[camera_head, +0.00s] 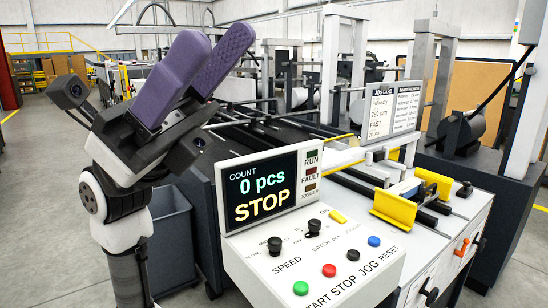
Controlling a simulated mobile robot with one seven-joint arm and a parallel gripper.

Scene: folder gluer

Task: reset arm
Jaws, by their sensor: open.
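My gripper (213,42) is raised at the left of the head view, with its two purple fingers pointing up and slightly right. The fingers are apart with nothing between them, so it is open and empty. My white and black arm stands upright below it, left of the folder gluer's control panel (325,266). The gripper is above the panel's height in the picture and shows no contact with it. The panel's screen (261,190) reads "COUNT 0 pcs" and "STOP".
The panel carries green (301,288), red (329,270), black and blue buttons, with knobs behind them. Yellow guides (393,208) and rails lie on the machine bed. A grey bin (174,236) stands behind my arm. Open floor (40,170) lies at the left.

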